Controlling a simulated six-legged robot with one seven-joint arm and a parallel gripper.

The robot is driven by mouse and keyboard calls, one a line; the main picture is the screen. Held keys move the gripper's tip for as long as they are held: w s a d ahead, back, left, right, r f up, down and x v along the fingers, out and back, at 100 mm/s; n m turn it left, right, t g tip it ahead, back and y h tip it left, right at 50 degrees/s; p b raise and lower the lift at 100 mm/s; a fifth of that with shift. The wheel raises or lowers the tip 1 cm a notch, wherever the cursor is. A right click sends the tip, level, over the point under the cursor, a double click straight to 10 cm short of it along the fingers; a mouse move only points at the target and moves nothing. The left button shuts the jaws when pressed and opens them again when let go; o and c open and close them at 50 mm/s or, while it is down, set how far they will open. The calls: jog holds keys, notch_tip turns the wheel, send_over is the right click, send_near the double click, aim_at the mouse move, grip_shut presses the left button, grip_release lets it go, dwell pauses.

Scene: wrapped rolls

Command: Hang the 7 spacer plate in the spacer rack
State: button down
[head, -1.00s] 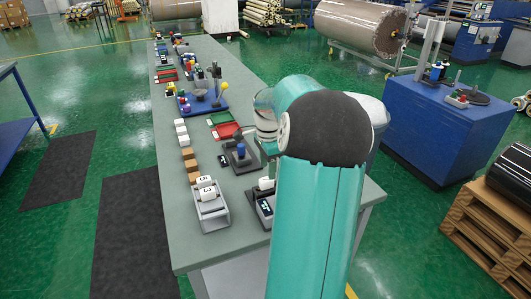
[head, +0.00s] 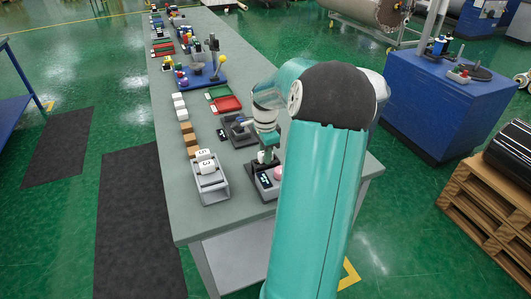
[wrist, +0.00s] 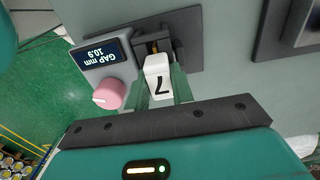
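The white 7 spacer plate (wrist: 158,80) stands in the slot of a dark gap gauge (wrist: 187,55), label toward the wrist camera. My gripper (wrist: 160,88) has one finger on each side of the plate, very close to it. I cannot tell whether both fingers press on it. In the head view my gripper (head: 267,157) is down over the gauge (head: 265,182), partly hidden by my arm. The grey spacer rack (head: 212,193) stands just left of the gauge, holding white plates (head: 206,163), one of them marked 3.
The gauge has a display (wrist: 103,52) reading GAP mm 10.9 and a pink knob (wrist: 108,94). A dark fixture (head: 238,130) stands behind it. Brown and white blocks (head: 187,133) line up behind the rack. Red and green trays (head: 226,103) lie farther back. The table's front edge is close.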

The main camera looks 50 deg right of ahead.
jog(key=shift+a, duration=0.1)
dwell(0.3)
jog(key=c, duration=1.1)
grip_release()
jog(key=shift+r, duration=0.1)
notch_tip(320, 180, up, 14)
jog(key=shift+s+f, duration=0.1)
jog(key=shift+f, duration=0.05)
